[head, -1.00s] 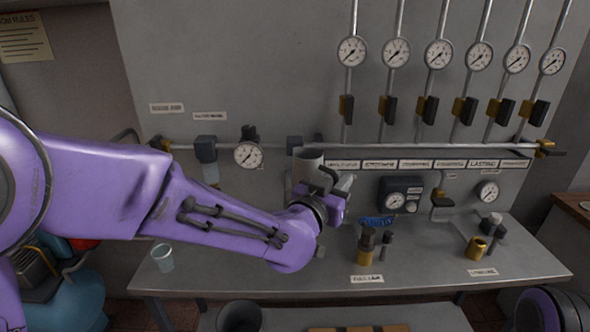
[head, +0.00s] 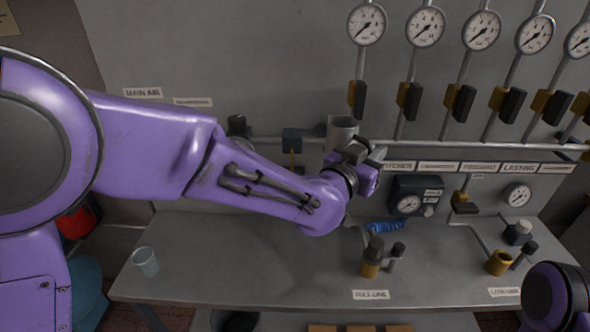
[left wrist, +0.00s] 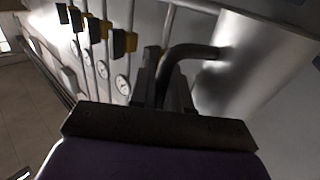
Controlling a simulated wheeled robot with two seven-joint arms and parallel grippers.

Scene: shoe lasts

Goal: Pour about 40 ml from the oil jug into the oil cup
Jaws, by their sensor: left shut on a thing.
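The oil jug (head: 342,132) is a grey metal vessel, held roughly upright in front of the wall panel. In the left wrist view its shiny body (left wrist: 245,65) fills the upper right, with a dark curved handle (left wrist: 190,52). My left gripper (head: 362,157) is shut on the jug's handle, above the bench; its dark fingers (left wrist: 163,85) show at the handle. A small clear cup (head: 146,262), which seems to be the oil cup, stands upright on the bench at the left, well away from the jug. The jug's contents are hidden. My right gripper is not in view.
The grey bench (head: 250,270) is mostly clear between the cup and the brass fittings (head: 371,262) at the middle right. A blue object (head: 385,226) lies near the wall. Pipes, gauges (head: 408,204) and a label rail (head: 470,168) line the panel behind the jug.

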